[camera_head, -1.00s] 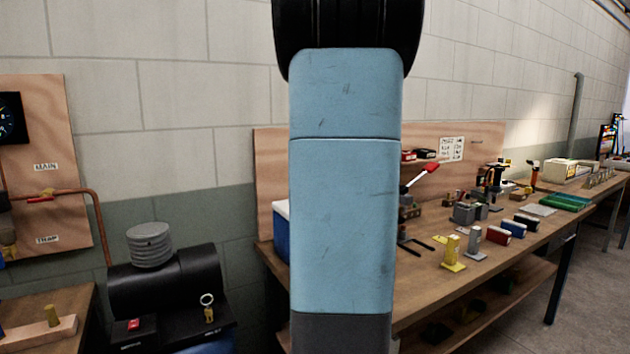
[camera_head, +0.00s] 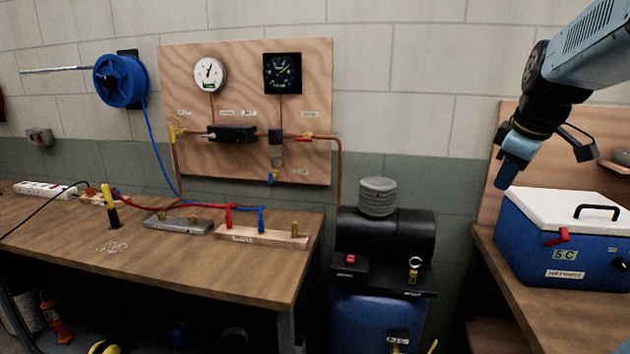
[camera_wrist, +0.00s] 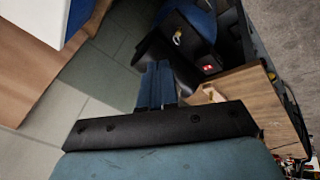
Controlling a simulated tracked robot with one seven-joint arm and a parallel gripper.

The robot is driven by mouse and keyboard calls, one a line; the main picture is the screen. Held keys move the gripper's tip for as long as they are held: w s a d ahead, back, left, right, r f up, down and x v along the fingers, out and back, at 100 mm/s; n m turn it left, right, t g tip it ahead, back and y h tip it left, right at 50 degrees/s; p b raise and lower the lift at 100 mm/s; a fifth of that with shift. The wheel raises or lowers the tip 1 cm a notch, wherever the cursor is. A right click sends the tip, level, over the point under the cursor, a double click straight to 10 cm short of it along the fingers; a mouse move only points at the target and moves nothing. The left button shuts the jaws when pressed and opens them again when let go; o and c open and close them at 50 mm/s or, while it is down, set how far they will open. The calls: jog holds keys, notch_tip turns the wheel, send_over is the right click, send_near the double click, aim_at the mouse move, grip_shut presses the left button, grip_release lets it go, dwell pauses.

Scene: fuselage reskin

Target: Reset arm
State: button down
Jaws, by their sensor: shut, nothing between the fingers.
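My gripper (camera_head: 509,172) hangs at the upper right of the head view, above and to the left of the blue cooler with a white lid (camera_head: 562,240). It points downward and is apart from the cooler. In the wrist view, the blue fingers of my gripper (camera_wrist: 157,68) lie side by side, shut, with nothing between them. My arm (camera_head: 590,45) reaches in from the top right corner of the head view.
A black compressor (camera_head: 385,236) stands between the left bench (camera_head: 200,262) and the right bench (camera_head: 548,318). A wooden gauge panel (camera_head: 300,110) and a blue hose reel (camera_head: 121,80) are on the wall. The air around my gripper looks clear.

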jog(key=s+a+f+m, duration=0.3)
jog(key=s+a+m, duration=0.1)
jog(key=s+a, duration=0.2)
jog(key=s+a+f+m, duration=0.3)
jog(key=s+a+m, duration=0.1)
jog(key=s+a, duration=0.2)
jog(key=shift+s+a+t+y, duration=0.3)
jog(key=shift+a+t, duration=0.1)
jog(key=shift+a, duration=0.5)
